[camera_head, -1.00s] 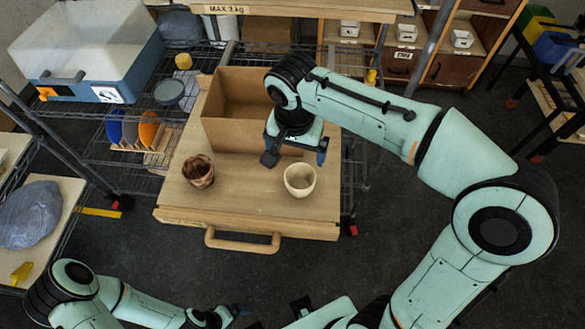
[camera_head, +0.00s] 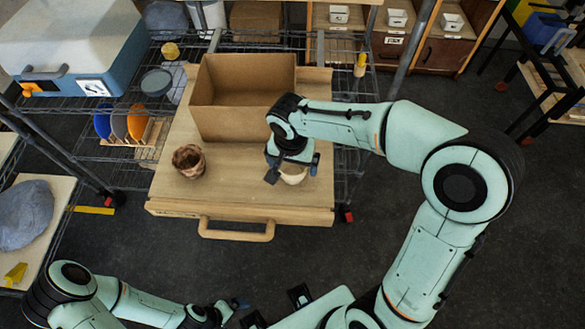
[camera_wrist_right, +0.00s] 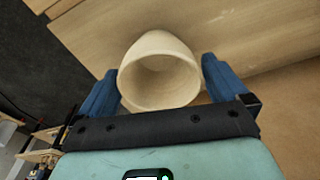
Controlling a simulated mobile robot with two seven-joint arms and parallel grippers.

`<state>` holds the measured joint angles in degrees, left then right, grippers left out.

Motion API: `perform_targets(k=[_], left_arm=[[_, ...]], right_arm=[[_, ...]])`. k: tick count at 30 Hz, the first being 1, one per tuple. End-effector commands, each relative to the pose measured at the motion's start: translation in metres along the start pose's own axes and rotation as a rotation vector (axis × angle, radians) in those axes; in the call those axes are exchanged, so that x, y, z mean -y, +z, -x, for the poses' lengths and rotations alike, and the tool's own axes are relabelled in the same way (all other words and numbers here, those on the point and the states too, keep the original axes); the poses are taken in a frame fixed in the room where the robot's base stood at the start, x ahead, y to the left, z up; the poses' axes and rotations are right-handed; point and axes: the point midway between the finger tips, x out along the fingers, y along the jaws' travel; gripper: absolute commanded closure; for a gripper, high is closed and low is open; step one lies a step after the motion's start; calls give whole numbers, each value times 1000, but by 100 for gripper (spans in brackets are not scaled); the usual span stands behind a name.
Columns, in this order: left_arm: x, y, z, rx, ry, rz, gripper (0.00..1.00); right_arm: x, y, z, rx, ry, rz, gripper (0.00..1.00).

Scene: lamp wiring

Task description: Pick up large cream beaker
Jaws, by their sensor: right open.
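The large cream beaker (camera_head: 293,176) stands on the wooden board, mostly hidden behind my right gripper in the head view. In the right wrist view the beaker (camera_wrist_right: 159,72) shows its open mouth between the two blue fingers. My right gripper (camera_head: 292,172) is open, with one finger on each side of the beaker; small gaps show, and I cannot tell whether either finger touches it. It also shows in the right wrist view (camera_wrist_right: 160,88). My left gripper (camera_head: 236,306) is low at the bottom of the head view, away from the board; its jaws are too unclear to judge.
A brown patterned cup (camera_head: 189,161) stands on the board to the left. An open cardboard box (camera_head: 240,118) is behind the beaker. The wooden board (camera_head: 230,196) has clear room between cup and beaker. A wire shelf with coloured plates (camera_head: 137,122) is at left.

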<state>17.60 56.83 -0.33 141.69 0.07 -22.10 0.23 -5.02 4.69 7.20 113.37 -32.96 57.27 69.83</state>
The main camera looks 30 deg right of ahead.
Motion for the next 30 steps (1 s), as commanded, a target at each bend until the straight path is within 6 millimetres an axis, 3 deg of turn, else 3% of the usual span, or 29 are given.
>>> perform_targets(k=[5, 10, 23, 30], left_arm=[[0, 0, 0, 0, 0, 0, 0], [0, 0, 0, 0, 0, 0, 0], [0, 0, 1, 0, 0, 0, 0], [-2, -1, 4, -2, 1, -1, 0]], right_arm=[[0, 0, 0, 0, 0, 0, 0], [0, 0, 0, 0, 0, 0, 51], [0, -1, 3, -2, -1, 0, 53], [1, -4, 29, -4, -4, -1, 53]])
